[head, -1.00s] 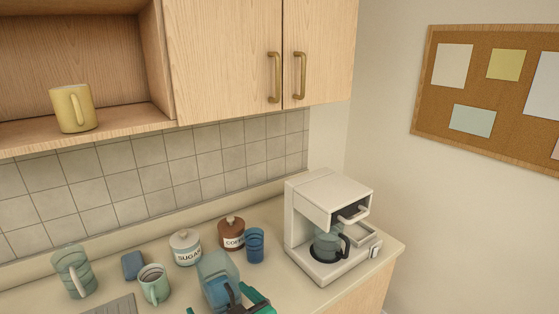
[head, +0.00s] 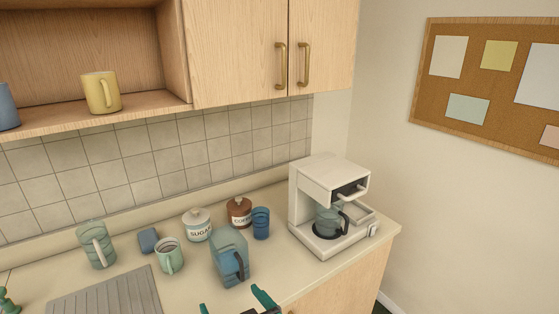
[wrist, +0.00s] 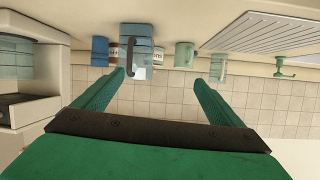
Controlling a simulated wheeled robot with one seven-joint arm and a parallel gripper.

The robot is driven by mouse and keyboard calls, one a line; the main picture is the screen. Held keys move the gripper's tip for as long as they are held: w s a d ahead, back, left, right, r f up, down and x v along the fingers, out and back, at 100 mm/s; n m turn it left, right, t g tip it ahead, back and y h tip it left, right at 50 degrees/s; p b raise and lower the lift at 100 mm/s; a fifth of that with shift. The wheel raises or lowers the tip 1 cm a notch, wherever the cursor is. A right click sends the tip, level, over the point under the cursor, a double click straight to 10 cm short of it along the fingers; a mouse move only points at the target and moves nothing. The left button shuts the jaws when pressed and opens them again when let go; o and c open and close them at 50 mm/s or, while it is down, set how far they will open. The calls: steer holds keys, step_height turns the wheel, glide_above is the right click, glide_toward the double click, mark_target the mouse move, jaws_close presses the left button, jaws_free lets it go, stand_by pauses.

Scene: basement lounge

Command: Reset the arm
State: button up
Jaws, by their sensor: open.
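My gripper (head: 233,303) shows only in part at the bottom edge of the head view, in front of the counter. In the wrist view, which looks upside down, its two green fingers (wrist: 158,82) are spread wide with nothing between them. A blue pitcher with a dark handle (head: 229,258) stands upright on the counter beyond my gripper, apart from it. The pitcher also shows in the wrist view (wrist: 136,38), past the left finger. Most of my arm is out of view.
A white coffee machine (head: 311,188) with a pot stands right. A yellow mug (head: 100,93) sits on the shelf.

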steer(key=s+d+f+m+t+h, duration=0.1)
steer(key=s+d+f+m+h, duration=0.25)
steer(key=s+f, duration=0.35)
steer(key=s+d+f+m+t+h, duration=0.1)
steer(key=s+d+f+m+h, duration=0.25)
steer(key=f, duration=0.65)
steer(key=s+d, duration=0.2)
steer(key=s, duration=0.9)
steer(key=s+d+n+t, duration=0.1)
steer(key=s, duration=1.1)
steer(key=shift+s+d+f+n+t, duration=0.2)
steer(key=shift+d+f+n+t, duration=0.15)
steer(key=shift+f, duration=0.1)
steer(key=shift+s+r, duration=0.1)
